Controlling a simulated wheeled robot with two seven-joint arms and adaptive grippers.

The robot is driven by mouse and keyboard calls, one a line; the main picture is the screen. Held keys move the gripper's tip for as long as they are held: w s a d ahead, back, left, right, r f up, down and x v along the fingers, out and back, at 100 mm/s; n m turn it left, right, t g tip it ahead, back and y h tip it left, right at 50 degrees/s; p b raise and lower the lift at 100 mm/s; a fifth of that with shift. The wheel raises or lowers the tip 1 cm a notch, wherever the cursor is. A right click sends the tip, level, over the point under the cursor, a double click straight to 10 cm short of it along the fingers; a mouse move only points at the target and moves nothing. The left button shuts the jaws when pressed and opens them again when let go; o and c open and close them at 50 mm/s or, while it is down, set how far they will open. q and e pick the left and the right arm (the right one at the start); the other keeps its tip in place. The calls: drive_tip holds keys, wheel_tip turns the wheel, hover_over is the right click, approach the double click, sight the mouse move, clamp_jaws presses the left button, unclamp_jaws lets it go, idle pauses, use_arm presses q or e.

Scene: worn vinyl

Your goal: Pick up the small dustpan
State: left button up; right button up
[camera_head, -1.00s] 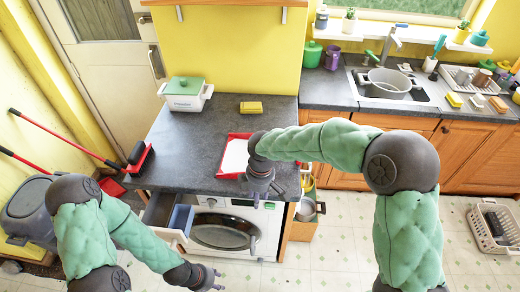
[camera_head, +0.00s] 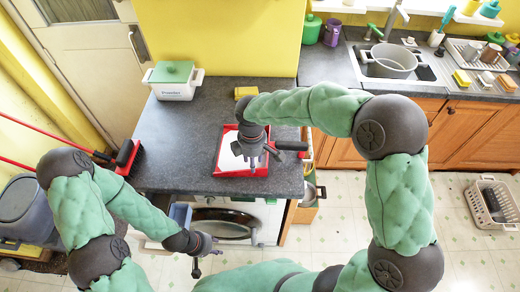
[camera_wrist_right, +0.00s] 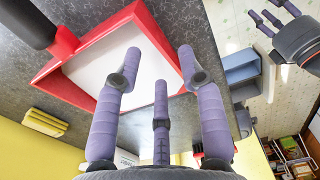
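The small dustpan (camera_head: 229,163) lies on the dark worktop near its front edge. It has a red rim, a white inside and a black handle (camera_head: 291,145) pointing right in the head view. In the right wrist view the pan (camera_wrist_right: 92,62) fills the upper left, with its dark handle (camera_wrist_right: 30,20) at the corner. My right gripper (camera_head: 255,162) is over the pan, its three purple fingers (camera_wrist_right: 155,72) spread and empty; I cannot tell whether they touch it. My left gripper (camera_head: 204,258) is low in front of the worktop, open and empty; it also shows in the wrist view (camera_wrist_right: 272,20).
A red broom (camera_head: 128,158) leans at left.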

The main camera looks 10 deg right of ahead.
sight(255, 175)
drive_tip(key=shift+w+f, duration=0.2)
drive_tip(key=shift+f, duration=0.35)
drive_tip(key=f, duration=0.1)
drive_tip(key=f+b, duration=0.1)
drive_tip(key=f, duration=0.3)
drive_tip(key=shift+d, duration=0.3)
clamp_jaws()
